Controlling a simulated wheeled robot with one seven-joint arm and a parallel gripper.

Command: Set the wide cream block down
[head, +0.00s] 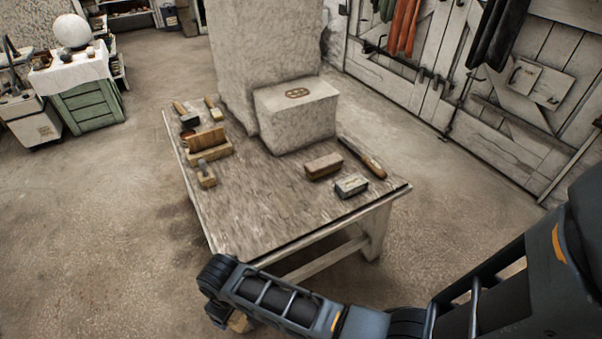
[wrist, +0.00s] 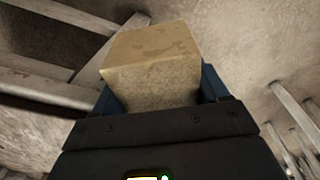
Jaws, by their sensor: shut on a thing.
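The wide cream block (wrist: 150,75) fills the middle of the wrist view, its top face mottled with darker patches. My gripper (wrist: 160,90) is shut on it, with a blue finger at each side. In the head view only a small tan piece of the block (head: 238,322) shows below my wrist, which hides the rest. My wrist and the block are in front of the near edge of the worktable (head: 240,220). I cannot tell whether the block touches anything below it.
A large pale stone block (head: 295,115) stands at the table's back. Wooden tools (head: 207,145) lie along the left edge. A brown block (head: 323,166), a grey block (head: 351,186) and a brush (head: 362,157) lie at right. The table's front middle is clear.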

